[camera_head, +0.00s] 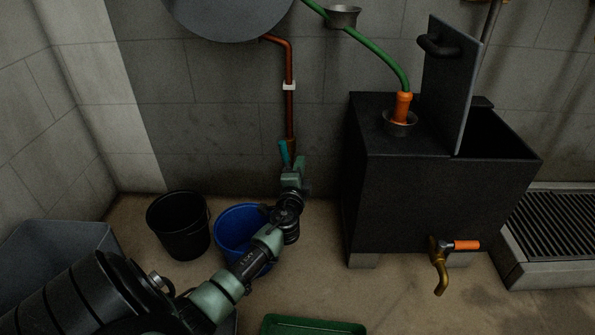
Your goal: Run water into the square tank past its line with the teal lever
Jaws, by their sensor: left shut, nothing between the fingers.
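The square tank (440,205) is a black box at the right, with its lid (452,90) standing upright. Its inside is dark, and no water level or line can be made out. A green hose (372,55) ends in an orange nozzle (403,106), set in a cup on the tank top. The teal lever (284,152) is at the lower end of the copper pipe (290,110) and points up. My left gripper (292,168) is shut and empty, right at the lever. Whether it touches the lever cannot be told. My right gripper is not in view.
A blue bucket (230,221) stands under my left forearm, beside a black bucket (179,226). A brass tap (438,272) with an orange handle is low on the tank front. A green tray (312,326) lies at the front. A floor grate (556,222) is at the right.

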